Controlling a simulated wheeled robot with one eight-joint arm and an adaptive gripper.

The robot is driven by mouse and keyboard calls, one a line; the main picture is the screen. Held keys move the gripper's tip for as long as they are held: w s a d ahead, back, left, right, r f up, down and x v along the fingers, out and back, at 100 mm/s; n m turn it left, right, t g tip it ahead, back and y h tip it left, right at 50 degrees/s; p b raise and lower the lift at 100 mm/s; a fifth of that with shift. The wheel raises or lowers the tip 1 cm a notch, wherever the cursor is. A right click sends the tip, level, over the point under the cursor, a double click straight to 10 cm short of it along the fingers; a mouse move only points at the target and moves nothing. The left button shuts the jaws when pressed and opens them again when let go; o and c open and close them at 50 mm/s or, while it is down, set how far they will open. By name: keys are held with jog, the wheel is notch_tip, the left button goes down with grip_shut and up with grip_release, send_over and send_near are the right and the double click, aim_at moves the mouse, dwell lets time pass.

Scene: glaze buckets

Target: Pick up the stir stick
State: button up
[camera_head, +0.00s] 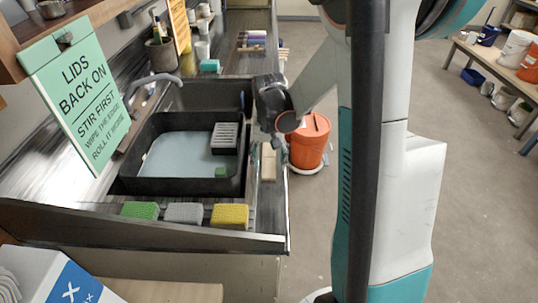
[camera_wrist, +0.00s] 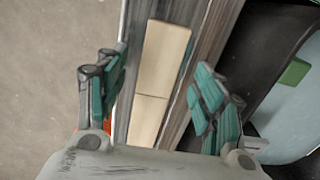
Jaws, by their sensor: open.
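My gripper (camera_wrist: 160,72) is open and empty in the wrist view. Its teal-padded fingers stand apart to the left and right of a pale cream, flat, oblong piece (camera_wrist: 166,58) with a seam across it. I cannot tell whether this is the stir stick or two blocks end to end. It lies on the counter strip beside the sink and is not touched by the fingers. In the head view my gripper (camera_head: 272,108) is above the sink's right edge, with the cream piece (camera_head: 268,162) below it. I see no other clear stir stick.
The black sink basin (camera_head: 125,186) holds pale liquid and a grey rack (camera_head: 224,138). Green, grey and yellow sponges (camera_head: 230,216) line its near ledge. An orange bucket (camera_head: 308,148) stands right of the counter, partly behind my arm. Open floor lies to the right.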

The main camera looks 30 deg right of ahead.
jog(key=shift+f, duration=0.85)
jog(key=shift+r, duration=0.1)
jog(key=c, duration=1.4)
